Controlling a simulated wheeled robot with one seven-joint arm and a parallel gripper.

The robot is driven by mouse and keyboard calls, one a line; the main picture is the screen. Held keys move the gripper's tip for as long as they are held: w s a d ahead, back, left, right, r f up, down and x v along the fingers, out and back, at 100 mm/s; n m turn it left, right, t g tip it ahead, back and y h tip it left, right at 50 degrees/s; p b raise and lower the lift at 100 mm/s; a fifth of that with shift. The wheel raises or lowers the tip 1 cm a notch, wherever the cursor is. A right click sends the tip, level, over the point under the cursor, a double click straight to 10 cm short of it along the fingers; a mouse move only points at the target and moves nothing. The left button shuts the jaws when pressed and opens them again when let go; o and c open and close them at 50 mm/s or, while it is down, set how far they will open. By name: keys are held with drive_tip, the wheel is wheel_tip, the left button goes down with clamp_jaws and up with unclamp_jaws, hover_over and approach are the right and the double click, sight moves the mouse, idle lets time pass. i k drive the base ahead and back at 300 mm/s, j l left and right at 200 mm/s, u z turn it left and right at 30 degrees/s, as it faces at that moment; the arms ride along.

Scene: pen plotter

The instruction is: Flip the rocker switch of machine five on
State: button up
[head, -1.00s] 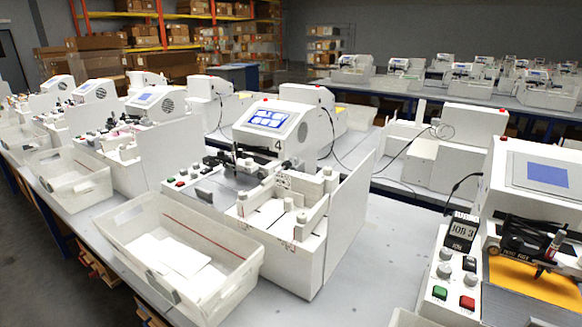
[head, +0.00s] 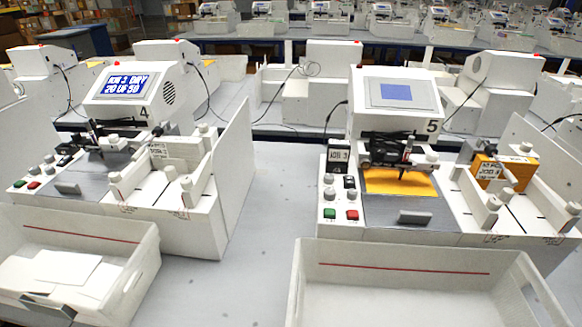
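Machine five (head: 398,104), a white plotter marked "5", stands right of centre in the head view. Its screen (head: 395,92) is plain blue with no readable text. Its control panel (head: 341,208) is at its left front, with grey knobs, a green button (head: 330,213), a red button (head: 352,215) and small black switches (head: 349,182). I cannot tell which small part is the rocker switch or how it is set. A yellow sheet (head: 400,183) lies under the pen carriage. My gripper is not in view.
Machine four (head: 136,96) stands to the left with lit text on its screen. A white bin (head: 420,254) is in front of machine five, and another bin (head: 80,228) holding white sheets is in front of machine four. Bare table (head: 262,222) lies between the machines.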

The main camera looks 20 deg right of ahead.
sight(349, 180)
drive_tip(key=i+j+z, duration=0.1)
drive_tip(key=j+z, duration=0.25)
drive_tip(key=j, duration=0.2)
drive_tip(key=j+z, duration=0.35)
drive_tip(key=j, duration=0.2)
drive_tip(key=j+z, duration=0.35)
drive_tip(key=j, duration=0.25)
drive_tip(key=k+l, duration=0.05)
